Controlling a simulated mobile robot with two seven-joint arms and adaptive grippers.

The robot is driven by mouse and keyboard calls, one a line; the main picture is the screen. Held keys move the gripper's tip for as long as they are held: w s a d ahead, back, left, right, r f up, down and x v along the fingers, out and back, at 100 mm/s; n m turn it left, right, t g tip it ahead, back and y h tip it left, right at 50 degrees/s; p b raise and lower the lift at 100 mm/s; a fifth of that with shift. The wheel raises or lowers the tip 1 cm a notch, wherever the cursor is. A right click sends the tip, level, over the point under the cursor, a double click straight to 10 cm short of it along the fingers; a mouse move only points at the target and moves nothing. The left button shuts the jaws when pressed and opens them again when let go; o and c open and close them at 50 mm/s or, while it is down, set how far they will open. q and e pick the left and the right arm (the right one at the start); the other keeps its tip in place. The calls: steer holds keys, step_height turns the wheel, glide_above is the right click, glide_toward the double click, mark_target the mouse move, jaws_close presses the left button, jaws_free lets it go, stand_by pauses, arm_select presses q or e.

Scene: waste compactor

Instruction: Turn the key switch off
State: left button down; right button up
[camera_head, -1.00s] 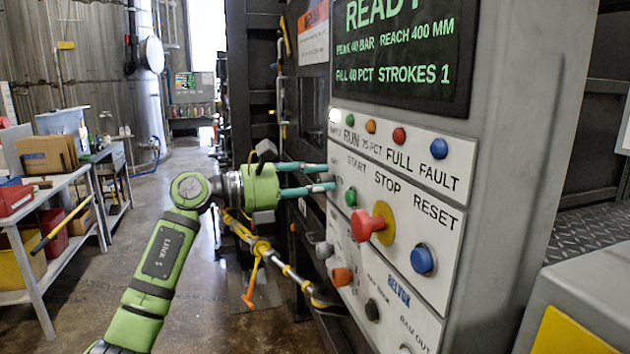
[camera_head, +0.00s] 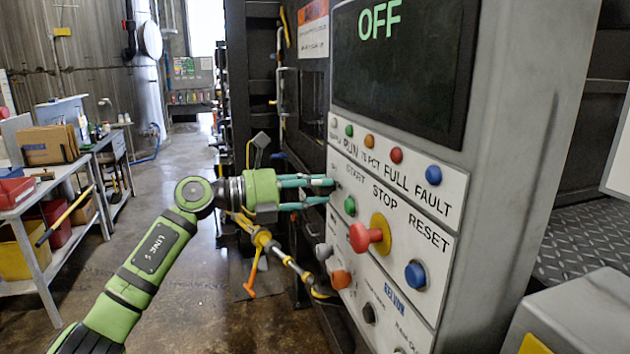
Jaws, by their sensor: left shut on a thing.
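The control panel (camera_head: 398,190) stands at the right of the head view, with its display (camera_head: 405,75) reading OFF. My left gripper (camera_head: 328,190) comes in from the left, its teal fingers at the panel's left edge, left of the START button (camera_head: 350,206). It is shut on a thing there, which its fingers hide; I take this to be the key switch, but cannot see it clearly. The red STOP button (camera_head: 366,237) on a yellow disc and the blue RESET button (camera_head: 416,275) are to its right. My right gripper is out of view.
Below the gripper, a grey knob (camera_head: 324,252) and an orange knob (camera_head: 340,279) stick out of the panel. A yellow bar (camera_head: 290,262) runs beneath my arm. A workbench (camera_head: 40,205) with bins stands at left.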

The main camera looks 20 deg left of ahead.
arm_select(q)
steer(key=shift+a+r+n, duration=0.1)
steer(key=shift+r+n, duration=0.3)
steer(key=shift+n, duration=0.2)
steer(key=c, duration=0.9)
jaws_free()
steer(key=shift+w, duration=0.1)
steer(key=shift+f, duration=0.2)
steer(key=v, duration=1.2)
